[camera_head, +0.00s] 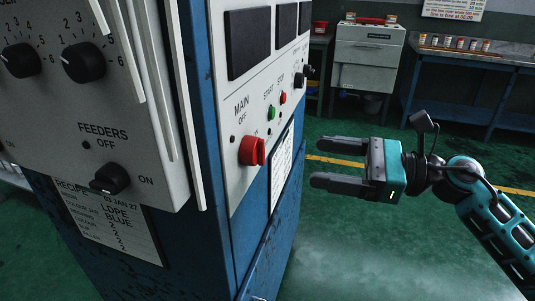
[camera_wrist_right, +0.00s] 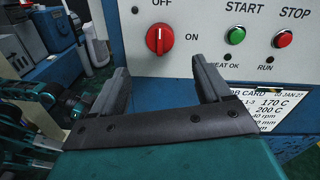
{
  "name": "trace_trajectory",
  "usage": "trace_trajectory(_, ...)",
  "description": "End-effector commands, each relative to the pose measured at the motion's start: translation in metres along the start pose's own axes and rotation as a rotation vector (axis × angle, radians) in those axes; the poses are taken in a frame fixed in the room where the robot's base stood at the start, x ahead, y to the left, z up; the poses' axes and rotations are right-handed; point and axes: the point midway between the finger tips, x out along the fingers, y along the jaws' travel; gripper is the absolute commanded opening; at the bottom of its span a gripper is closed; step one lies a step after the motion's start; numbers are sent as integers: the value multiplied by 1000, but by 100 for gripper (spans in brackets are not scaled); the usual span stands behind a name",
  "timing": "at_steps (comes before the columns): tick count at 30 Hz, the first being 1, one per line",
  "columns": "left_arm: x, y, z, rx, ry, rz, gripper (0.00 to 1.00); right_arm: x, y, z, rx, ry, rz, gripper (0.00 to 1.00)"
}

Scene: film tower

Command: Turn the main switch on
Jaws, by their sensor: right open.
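The main switch is a red rotary knob (camera_head: 252,150) on the grey panel of the blue cabinet, under the words MAIN and OFF. It also shows in the right wrist view (camera_wrist_right: 159,40), where its white line stands upright, toward OFF; ON is printed to its right. My right gripper (camera_head: 317,163) is open and empty, to the right of the panel and apart from it. In the right wrist view its two fingers (camera_wrist_right: 158,68) point toward the panel, with the knob beyond the gap between them. My left gripper is not in view.
A green START button (camera_head: 271,113) and a red STOP button (camera_head: 283,97) sit beside the knob. A nearer panel with black FEEDERS knobs (camera_head: 110,179) stands at the left. The green floor (camera_head: 350,235) is clear; a workbench (camera_head: 465,55) stands behind.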

Motion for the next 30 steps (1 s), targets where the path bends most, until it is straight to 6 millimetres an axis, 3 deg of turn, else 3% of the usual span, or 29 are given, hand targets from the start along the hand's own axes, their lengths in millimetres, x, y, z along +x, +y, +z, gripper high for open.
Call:
trace_trajectory(9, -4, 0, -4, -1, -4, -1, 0, 67, -1, 3, 3, -6, 0, 77)
trace_trajectory(15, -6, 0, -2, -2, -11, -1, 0, 96, -1, 2, 5, -5, -1, 77)
trace_trajectory(28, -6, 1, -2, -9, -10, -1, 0, 107, -1, 1, 4, -3, -3, 77)
trace_trajectory(30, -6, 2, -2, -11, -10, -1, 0, 107, -1, 1, 4, -3, -3, 72)
